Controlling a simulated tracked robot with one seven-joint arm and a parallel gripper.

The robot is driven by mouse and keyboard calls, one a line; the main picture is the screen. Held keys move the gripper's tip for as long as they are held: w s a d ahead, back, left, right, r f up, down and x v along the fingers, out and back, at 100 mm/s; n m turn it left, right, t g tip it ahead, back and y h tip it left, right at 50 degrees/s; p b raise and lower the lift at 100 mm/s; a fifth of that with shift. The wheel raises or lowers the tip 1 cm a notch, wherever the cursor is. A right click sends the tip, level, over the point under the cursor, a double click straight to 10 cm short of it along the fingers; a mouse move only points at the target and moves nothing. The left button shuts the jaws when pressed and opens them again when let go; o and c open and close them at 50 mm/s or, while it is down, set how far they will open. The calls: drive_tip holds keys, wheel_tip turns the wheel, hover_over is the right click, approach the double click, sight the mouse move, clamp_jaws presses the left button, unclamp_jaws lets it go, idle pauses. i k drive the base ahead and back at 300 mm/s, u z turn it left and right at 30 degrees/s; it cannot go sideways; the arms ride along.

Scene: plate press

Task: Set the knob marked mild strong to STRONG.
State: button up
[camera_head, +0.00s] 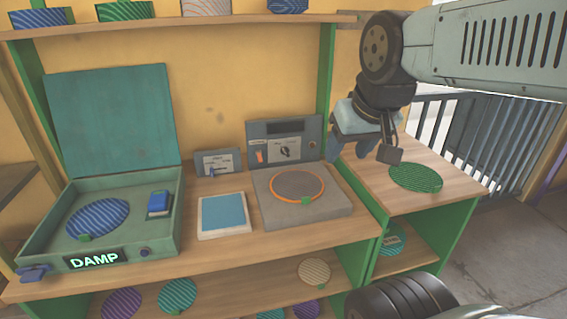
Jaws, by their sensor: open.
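A dark round knob (285,151) sits on a white label on the upright grey control panel (312,137) at the back of the bench. The lettering is too small to read, and I cannot tell which mark the knob points to. An orange switch (260,155) is left of the knob on the same panel. My gripper (365,152) hangs open and empty to the right of the panel, apart from the knob.
A grey press plate (328,211) with an orange-ringed disc lies before the panel. A smaller switch panel (219,163) and blue pad (224,212) are to its left. The open teal box (168,243) shows DAMP. A green plate (415,177) lies on the side table (457,187).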

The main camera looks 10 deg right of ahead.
sight(285, 151)
drive_tip(key=k, duration=1.25)
drive_tip(key=u, duration=0.6)
drive_tip(key=i, duration=1.7)
drive_tip(key=z, duration=0.6)
